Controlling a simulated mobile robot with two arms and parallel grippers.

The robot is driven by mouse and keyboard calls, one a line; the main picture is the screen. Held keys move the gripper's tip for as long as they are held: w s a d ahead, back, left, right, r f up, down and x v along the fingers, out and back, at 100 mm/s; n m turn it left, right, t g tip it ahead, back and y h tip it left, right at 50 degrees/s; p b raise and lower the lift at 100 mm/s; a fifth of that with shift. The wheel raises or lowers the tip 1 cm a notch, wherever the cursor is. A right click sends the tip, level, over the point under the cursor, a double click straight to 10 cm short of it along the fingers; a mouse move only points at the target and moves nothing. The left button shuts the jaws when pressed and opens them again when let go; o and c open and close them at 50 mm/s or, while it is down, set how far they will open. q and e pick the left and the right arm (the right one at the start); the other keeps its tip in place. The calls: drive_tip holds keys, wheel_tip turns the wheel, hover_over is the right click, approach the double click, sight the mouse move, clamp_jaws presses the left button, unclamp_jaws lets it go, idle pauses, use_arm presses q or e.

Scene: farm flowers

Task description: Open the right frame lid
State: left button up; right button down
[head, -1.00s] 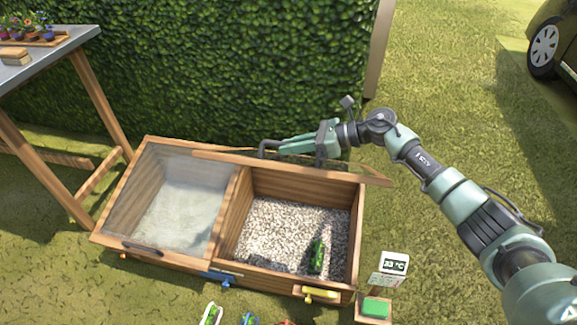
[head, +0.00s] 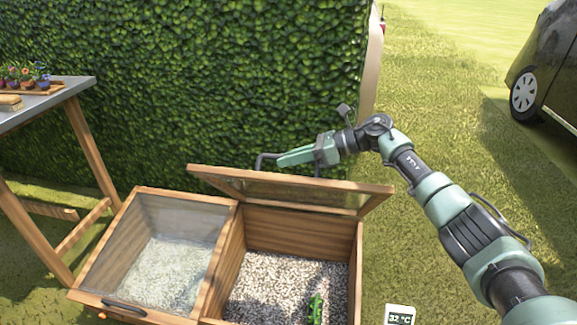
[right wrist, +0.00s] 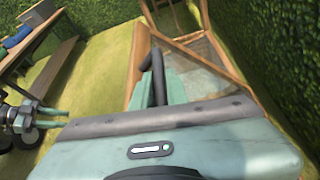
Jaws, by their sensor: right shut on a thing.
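The right frame lid (head: 285,191) is a wooden frame with a clear pane. It stands raised and tilted at the back of the right compartment (head: 282,277). My right gripper (head: 284,159) is at the lid's upper edge, shut on its dark handle (head: 259,163). In the right wrist view, the dark handle (right wrist: 156,75) rises at the jaws, with the lid's wood and pane (right wrist: 205,50) beyond. The jaw contact is partly hidden.
The left lid (head: 170,215) lies closed over its compartment. Gravel and a small green object (head: 315,308) lie in the right one. A hedge (head: 200,90) stands close behind. A work table (head: 60,98) is left, and a car (head: 550,70) is far right on open grass.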

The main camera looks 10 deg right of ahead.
use_arm(q)
drive_tip(key=shift+w+d+r, duration=0.1)
drive_tip(key=shift+w+r, duration=0.05)
drive_tip(key=shift+w, duration=0.05)
use_arm(e)
drive_tip(key=shift+d, duration=0.1)
drive_tip(key=c, duration=1.4)
unclamp_jaws()
drive_tip(key=shift+w, duration=0.1)
